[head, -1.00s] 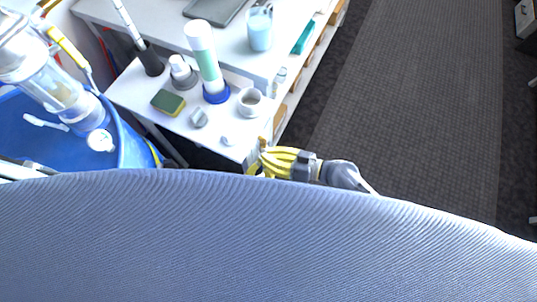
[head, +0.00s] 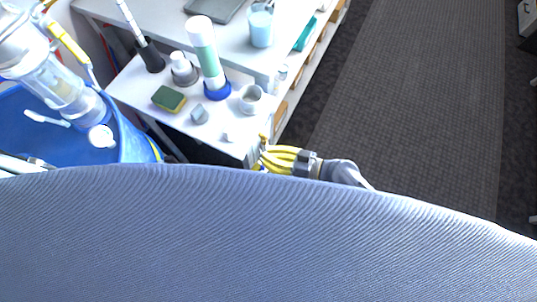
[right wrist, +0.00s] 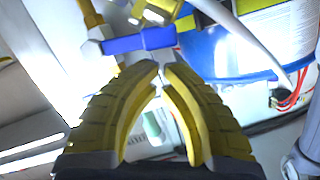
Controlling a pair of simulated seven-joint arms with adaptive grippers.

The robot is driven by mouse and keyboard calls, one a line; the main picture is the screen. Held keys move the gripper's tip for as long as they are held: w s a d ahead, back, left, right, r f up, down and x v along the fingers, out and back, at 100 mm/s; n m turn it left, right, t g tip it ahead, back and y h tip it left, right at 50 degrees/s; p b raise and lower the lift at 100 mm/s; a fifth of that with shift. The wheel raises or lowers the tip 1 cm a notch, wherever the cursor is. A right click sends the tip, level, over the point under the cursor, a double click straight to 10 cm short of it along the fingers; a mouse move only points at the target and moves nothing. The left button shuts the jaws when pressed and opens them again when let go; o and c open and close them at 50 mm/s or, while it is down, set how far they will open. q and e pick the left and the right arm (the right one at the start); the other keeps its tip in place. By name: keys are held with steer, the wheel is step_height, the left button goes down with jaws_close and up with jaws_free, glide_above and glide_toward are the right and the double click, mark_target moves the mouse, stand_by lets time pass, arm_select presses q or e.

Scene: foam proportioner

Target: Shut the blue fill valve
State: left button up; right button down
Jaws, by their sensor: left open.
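In the right wrist view, a blue bar-shaped handle (right wrist: 140,41), which looks like the fill valve's, lies across a yellow fitting just beyond my fingertips. Whether the fingertips touch it is unclear. My right gripper (right wrist: 161,68) has yellow ribbed fingers whose tips come together with nothing visible between them. In the head view the right gripper (head: 264,155) is beside the near corner of the white bench, pointing left. I cannot make out the blue handle there. My left gripper is not in view.
A blue tub (head: 30,125) with a clear cylinder (head: 60,85) stands at the left. The white bench holds a sponge (head: 169,99), a tall tube (head: 207,55), a white cup (head: 250,97) and several other items. A large blue ribbed surface (head: 230,240) hides the foreground.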

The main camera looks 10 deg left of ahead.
steer(key=shift+w, duration=0.1)
arm_select(q)
steer(key=s+a+f+g+y, duration=0.2)
steer(key=f+g, duration=0.2)
steer(key=f, duration=0.5)
steer(key=s+a+f+g+y, duration=0.2)
steer(key=f+g+y, duration=0.15)
steer(key=f, duration=0.55)
steer(key=s+a+f+g+y, duration=0.1)
steer(key=a+f+g+y, duration=0.2)
steer(key=f, duration=0.6)
steer(key=s+a+f+n+g+y, duration=0.1)
steer(key=s+a+f+g, duration=0.2)
steer(key=s, duration=0.5)
steer(key=s+a+f+n+g+y, duration=0.1)
steer(key=s+a+f+g, duration=0.3)
steer(key=s, duration=0.4)
steer(key=s+a+f+n+g+y, duration=0.2)
steer(key=s+a+f+g, duration=0.2)
steer(key=s+a+f, duration=0.2)
steer(key=shift+s+f+n, duration=0.35)
steer(key=shift+s+n, duration=0.05)
steer(key=shift+s, duration=0.65)
steer(key=shift+a+g, duration=0.1)
steer(key=shift+g, duration=0.15)
arm_select(e)
steer(key=shift+d, duration=0.1)
